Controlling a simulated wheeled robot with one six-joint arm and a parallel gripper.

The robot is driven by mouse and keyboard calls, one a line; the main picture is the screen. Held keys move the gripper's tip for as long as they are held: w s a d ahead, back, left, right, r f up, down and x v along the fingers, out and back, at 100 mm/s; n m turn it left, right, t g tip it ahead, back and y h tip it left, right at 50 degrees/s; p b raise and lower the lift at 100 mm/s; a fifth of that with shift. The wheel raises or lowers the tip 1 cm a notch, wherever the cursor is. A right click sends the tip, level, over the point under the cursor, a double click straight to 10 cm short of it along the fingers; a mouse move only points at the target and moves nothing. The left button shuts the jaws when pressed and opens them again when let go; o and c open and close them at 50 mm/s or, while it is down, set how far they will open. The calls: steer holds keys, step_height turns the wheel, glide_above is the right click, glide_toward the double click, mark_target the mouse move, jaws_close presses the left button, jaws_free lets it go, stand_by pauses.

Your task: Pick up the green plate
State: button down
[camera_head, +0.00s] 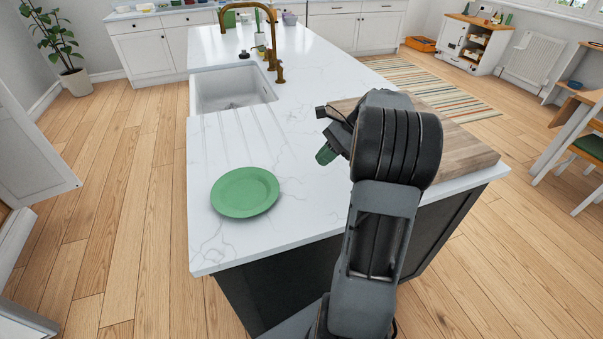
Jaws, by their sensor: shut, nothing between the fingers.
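The green plate (245,192) lies flat on the white marbled worktop (215,245), near its left front edge and below the grooved draining area. It is round, with a raised rim, and nothing covers it. My gripper (327,153) shows at the end of my dark arm, to the right of the plate and above the worktop. It is small, partly hidden by my arm, with a dark green end pointing down and left. It is shut and empty, clear of the plate.
A white sink (232,90) with a brass tap (272,40) lies beyond the plate. A wooden board (455,145) lies to the right, partly behind my arm. The worktop around the plate is clear. Wooden floor (120,200) is open to the left.

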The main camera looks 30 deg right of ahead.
glide_toward(288, 192)
steer(key=x, duration=0.4)
steer(key=shift+a+f, duration=0.1)
steer(key=shift+f, duration=0.25)
steer(key=a, duration=0.3)
steer(key=shift+w, duration=0.3)
steer(key=shift+w+a+f, duration=0.1)
steer(key=shift+w+a, duration=0.05)
steer(key=shift+a, duration=0.4)
